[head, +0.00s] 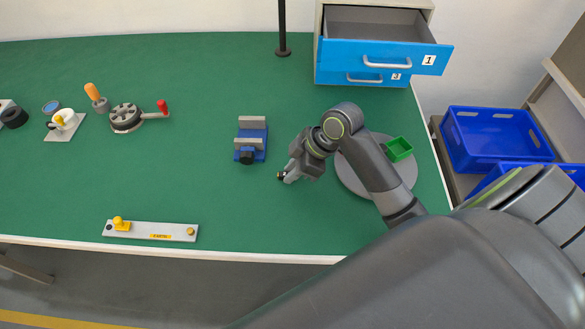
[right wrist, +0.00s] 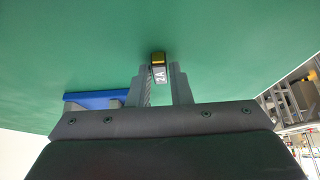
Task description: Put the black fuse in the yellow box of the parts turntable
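The black fuse (right wrist: 158,62) shows in the right wrist view between my fingertips, with a yellowish band and a "2A" label. In the head view it is a small dark piece (head: 281,176) at the tip of my right gripper (head: 288,177). My right gripper looks shut on it, over the green table left of the turntable. The parts turntable (head: 352,181) is a grey disc at the right of the table, partly covered by my right arm. A green box (head: 399,149) shows on it. No yellow box is visible; my arm hides part of the disc. My left gripper is out of view.
A blue vise (head: 250,141) stands just left of my right gripper. An open blue drawer unit (head: 363,62) is at the back. A grey strip fixture (head: 151,231) lies near the front edge, and a red-handled device (head: 126,117) further left. Blue crates (head: 497,139) stand at the right.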

